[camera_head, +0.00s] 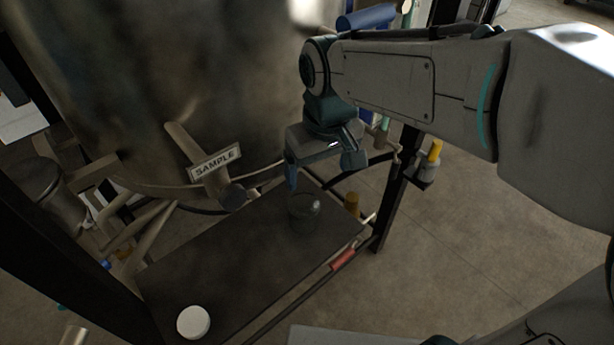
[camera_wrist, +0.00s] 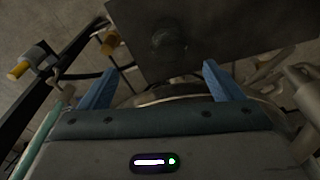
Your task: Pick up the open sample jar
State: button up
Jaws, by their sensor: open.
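The open sample jar (camera_head: 304,212) is a clear, dark-looking glass vessel standing on the dark shelf (camera_head: 235,265), near its far right end. In the wrist view the jar (camera_wrist: 169,43) is faint against the shelf, beyond the fingertips and roughly centred between them. My gripper (camera_head: 321,178) is open and empty above and just behind the jar in the head view, apart from it. Its two blue fingers show spread in the wrist view (camera_wrist: 160,68). A round white lid (camera_head: 193,322) lies flat at the shelf's near left end.
A large metal vessel with a SAMPLE sign (camera_head: 215,161) and a valve outlet (camera_head: 232,196) stands behind the shelf. A dark post (camera_head: 393,190) and a yellow-topped fitting (camera_head: 428,163) stand at right. A red-gripped bar (camera_head: 343,259) runs along the shelf's front edge. The shelf's middle is clear.

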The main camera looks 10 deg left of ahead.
aim_at(304, 197)
jog(key=shift+n, duration=0.4)
jog(key=a+f, duration=0.1)
jog(key=f, duration=0.1)
jog(key=w+a+f, duration=0.1)
jog(key=f, duration=0.2)
jog(key=a+f, duration=0.1)
jog(key=f, duration=0.1)
jog(key=shift+w+f, duration=0.15)
jog(key=shift+f, duration=0.05)
jog(key=shift+w+a+f, duration=0.1)
jog(key=shift+w+f, duration=0.05)
jog(key=shift+f, duration=1.35)
jog(key=shift+w+f, duration=0.15)
jog(key=shift+f, duration=1.35)
jog(key=c, duration=1.2)
